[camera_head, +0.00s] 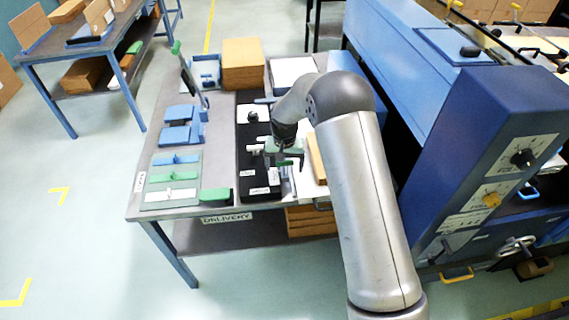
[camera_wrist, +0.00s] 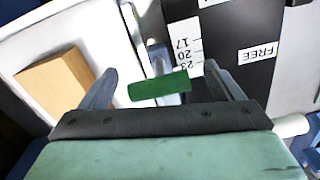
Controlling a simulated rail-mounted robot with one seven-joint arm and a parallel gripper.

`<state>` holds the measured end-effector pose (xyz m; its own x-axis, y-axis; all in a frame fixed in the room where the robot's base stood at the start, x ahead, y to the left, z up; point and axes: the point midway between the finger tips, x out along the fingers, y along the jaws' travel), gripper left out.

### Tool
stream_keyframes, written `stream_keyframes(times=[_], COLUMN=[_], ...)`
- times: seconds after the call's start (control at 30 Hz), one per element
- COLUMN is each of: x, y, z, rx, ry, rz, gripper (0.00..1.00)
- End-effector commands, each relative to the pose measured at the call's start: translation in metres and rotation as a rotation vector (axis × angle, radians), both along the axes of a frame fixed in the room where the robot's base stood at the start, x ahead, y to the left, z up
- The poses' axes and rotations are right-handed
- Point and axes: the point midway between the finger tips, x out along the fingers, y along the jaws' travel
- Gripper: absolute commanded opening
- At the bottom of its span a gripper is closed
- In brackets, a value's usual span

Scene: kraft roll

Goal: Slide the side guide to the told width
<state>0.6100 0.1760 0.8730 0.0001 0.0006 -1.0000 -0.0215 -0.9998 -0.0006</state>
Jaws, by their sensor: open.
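In the wrist view a short green block (camera_wrist: 160,87), perhaps the side guide's grip, lies between my gripper's (camera_wrist: 160,72) open fingers, with a gap to each side. I cannot tell its height relative to the fingertips. A pale metal strip (camera_wrist: 152,52) runs beside it. A white scale (camera_wrist: 186,47) with the numbers 17, 20 and 23 lies along a black board (camera_wrist: 228,32); the green block is near the 23 end. In the head view my gripper (camera_head: 285,160) is over the right side of the black board (camera_head: 250,130), and hides the guide there.
A tan block (camera_wrist: 55,82) lies on a white surface left of the fingers. A "FREE" label (camera_wrist: 260,54) is on the board. On the bench, a mat with coloured bars (camera_head: 172,178), blue parts (camera_head: 180,133) and a cardboard box (camera_head: 243,62) stand nearby. A blue machine (camera_head: 470,130) is at right.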

Motion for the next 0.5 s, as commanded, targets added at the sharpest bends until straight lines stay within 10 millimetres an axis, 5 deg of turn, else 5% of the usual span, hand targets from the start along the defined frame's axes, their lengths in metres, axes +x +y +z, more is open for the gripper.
stream_keyframes(times=[0.37, 0.5], x=[0.0, 0.0], y=[0.0, 0.0], z=[-0.0059, -0.0057], rx=[0.0, 0.0], ry=[0.0, 0.0], rz=[0.0, 0.0], gripper=[0.83, 0.44])
